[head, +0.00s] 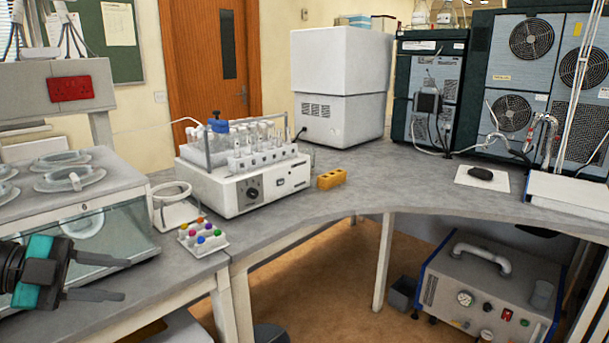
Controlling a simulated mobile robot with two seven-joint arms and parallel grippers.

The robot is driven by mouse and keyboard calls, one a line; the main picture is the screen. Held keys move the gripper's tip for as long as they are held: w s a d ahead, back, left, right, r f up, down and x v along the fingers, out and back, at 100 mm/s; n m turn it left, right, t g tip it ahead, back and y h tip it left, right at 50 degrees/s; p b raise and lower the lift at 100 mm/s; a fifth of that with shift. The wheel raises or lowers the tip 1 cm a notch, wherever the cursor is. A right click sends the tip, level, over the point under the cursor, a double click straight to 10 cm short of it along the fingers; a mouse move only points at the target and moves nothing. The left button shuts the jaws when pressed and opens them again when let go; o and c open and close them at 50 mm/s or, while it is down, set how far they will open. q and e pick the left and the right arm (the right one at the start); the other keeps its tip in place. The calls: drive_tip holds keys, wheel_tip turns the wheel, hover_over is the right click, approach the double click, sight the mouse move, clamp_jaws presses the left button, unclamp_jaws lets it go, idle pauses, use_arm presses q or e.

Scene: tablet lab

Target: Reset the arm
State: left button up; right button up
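My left gripper (110,278) comes in at the lower left edge of the head view. It has a black and teal body and two dark fingers that point right. The fingers are spread apart and nothing is between them. It is in front of the glass-sided water bath, left of and below the small rack of coloured caps. My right gripper and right arm do not show.
A water bath (30,205) stands close behind the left gripper. A rack of coloured caps (203,236), a white tube machine (245,190) and a yellow block (331,178) are on the grey bench. The bench (400,170) is clear right of the yellow block.

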use_arm(q)
wheel_tip(320, 180, down, 19)
drive_tip(key=s+d+n+t+y, duration=0.1)
drive_tip(key=s+n+t+y, duration=0.2)
drive_tip(key=n+t+y, duration=0.55)
drive_tip(key=s+d+f+n+g, duration=0.2)
drive_tip(key=s+d+f+n, duration=0.2)
drive_tip(key=d+f+n, duration=0.2)
drive_tip(key=s+d+f+n+g+y, duration=0.1)
drive_tip(key=s+d+f+n+g, duration=0.1)
drive_tip(key=s+d+f+n, duration=0.3)
drive_tip(key=d+f, duration=0.2)
drive_tip(key=d, duration=0.1)
drive_tip(key=shift+n, duration=0.35)
drive_tip(key=shift+s, duration=0.1)
